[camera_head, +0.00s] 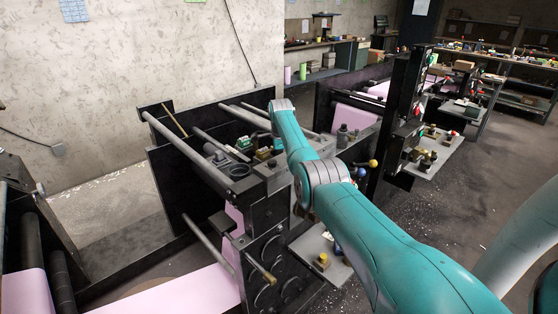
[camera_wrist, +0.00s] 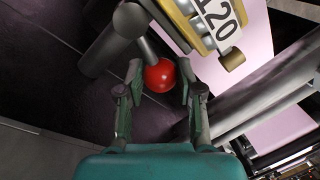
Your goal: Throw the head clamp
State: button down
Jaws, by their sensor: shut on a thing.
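In the wrist view, a lever with a red ball knob (camera_wrist: 159,77) on its end sits between the fingers of my gripper (camera_wrist: 160,73). Its grey rod (camera_wrist: 147,46) runs up to a round dark metal end. My gripper is shut on the red knob, with one finger on each side. I take this lever as the head clamp, but no label on it shows. In the camera_head view my gripper is hidden behind my own teal arm, and the red knob is not visible there.
In the wrist view, a yellow block marked 120 (camera_wrist: 215,20) is close at the upper right, beside a grey roller (camera_wrist: 255,110) and pink web. The camera_head view shows the machine frame (camera_head: 165,185) with rollers. A small shelf (camera_head: 315,245) juts out near my arm.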

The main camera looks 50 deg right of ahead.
jog(key=shift+w+d+n, duration=0.1)
jog(key=shift+w+n, duration=0.15)
jog(key=shift+n, duration=0.25)
jog(key=c, duration=0.7)
grip_release()
jog(key=shift+w, duration=0.1)
jog(key=shift+c, duration=0.2)
jog(key=shift+r, duration=0.1)
notch_tip(320, 180, up, 12)
jog(key=s+a, duration=0.1)
jog(key=shift+s+a+f, duration=0.2)
jog(key=shift+s+a, duration=0.05)
jog(key=shift+s, duration=0.15)
